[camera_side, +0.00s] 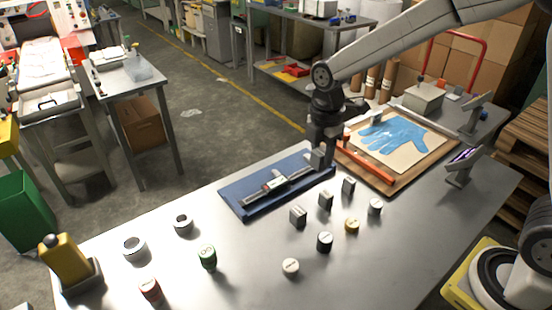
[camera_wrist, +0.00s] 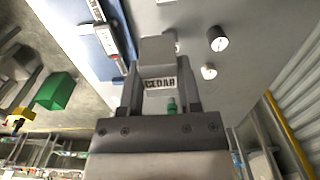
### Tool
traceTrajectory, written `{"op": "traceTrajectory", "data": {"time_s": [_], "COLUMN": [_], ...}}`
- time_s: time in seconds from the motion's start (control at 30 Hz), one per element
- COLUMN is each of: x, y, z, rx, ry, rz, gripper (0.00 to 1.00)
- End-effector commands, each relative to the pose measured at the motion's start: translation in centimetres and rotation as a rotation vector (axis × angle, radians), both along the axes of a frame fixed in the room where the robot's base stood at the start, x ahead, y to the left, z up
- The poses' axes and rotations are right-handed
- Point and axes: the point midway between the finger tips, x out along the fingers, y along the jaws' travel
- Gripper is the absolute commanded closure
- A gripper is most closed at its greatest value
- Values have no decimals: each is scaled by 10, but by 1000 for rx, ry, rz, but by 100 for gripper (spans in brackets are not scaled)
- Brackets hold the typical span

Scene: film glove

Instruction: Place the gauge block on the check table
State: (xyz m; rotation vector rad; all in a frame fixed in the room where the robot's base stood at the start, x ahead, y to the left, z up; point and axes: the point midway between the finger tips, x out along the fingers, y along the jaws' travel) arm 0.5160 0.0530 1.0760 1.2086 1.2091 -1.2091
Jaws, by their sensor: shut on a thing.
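My gripper (camera_side: 318,152) is shut on a grey gauge block (camera_wrist: 158,58), whose face carries a label reading CEDAR. In the side view the held block (camera_side: 319,159) hangs at the right end of the blue mat; its exact height above the mat is unclear. The grey metal table (camera_side: 420,240) spreads below; no surface is marked as the check table.
A caliper (camera_side: 270,187) lies on the blue mat (camera_side: 236,203). A framed board (camera_side: 352,157) with a blue glove (camera_side: 398,133) is right of my gripper. Several small cylinders, including a green one (camera_side: 207,257), and metal rings (camera_side: 134,247) stand in front. The table's front right is clear.

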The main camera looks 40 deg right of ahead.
Motion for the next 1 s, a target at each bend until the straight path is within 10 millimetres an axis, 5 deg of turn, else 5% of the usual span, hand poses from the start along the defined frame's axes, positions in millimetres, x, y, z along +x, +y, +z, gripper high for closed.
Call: {"op": "traceTrajectory", "data": {"time_s": [0.6, 1.0], "x": [-47, -65], "y": [160, 191], "z": [-3, -4], "rx": [-1, -1], "ry": [0, 0], "rz": [6, -1], "gripper": [100, 100]}}
